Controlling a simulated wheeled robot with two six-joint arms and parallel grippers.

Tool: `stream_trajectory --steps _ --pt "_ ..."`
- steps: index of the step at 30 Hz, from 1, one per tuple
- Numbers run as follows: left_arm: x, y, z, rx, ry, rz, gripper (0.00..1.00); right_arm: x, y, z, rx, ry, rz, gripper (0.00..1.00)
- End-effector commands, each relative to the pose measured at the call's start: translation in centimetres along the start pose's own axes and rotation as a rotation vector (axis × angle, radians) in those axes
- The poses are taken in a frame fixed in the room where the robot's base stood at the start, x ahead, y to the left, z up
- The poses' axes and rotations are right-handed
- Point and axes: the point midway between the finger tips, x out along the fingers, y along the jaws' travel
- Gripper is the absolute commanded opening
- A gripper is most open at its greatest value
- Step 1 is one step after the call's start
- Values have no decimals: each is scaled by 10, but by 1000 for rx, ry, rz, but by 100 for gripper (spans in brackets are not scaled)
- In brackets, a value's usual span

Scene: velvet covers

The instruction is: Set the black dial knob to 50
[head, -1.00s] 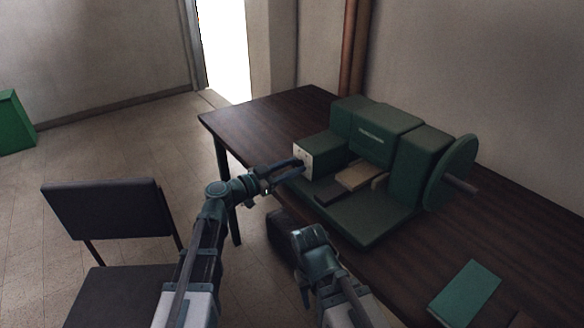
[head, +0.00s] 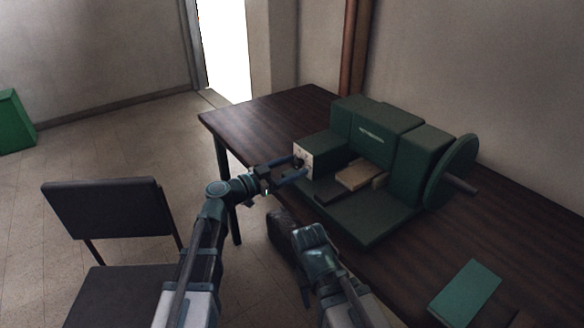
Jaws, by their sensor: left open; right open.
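The black dial knob (head: 299,161) is a small dark spot on the white face plate (head: 307,155) at the left end of the green machine (head: 372,135). Its markings are too small to read. My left gripper (head: 297,169) is open with its fingers pointing at the plate, close to the knob. I cannot tell whether the fingers touch the knob. My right gripper (head: 281,229) is low in front of the table's near edge, dark and partly hidden by its own arm. It is open and away from the knob.
The machine stands on a dark wooden table (head: 265,115), with a large wheel (head: 452,172) at its right end. A green book-like block (head: 465,292) lies at the near right. A black chair (head: 108,210) stands at the left. The table's far left part is clear.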

Motion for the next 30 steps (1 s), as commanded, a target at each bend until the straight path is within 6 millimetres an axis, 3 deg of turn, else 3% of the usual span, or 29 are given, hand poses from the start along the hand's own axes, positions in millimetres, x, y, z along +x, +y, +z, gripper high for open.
stream_trajectory --steps 5,21,30 --pt "-7 0 0 -1 1 -1 70 0 0 0 0 0 0 50" --pt "-112 1 0 0 -1 -4 70 0 0 0 0 0 0 50" --pt "-137 0 0 0 0 -1 70 0 0 0 0 0 0 50"
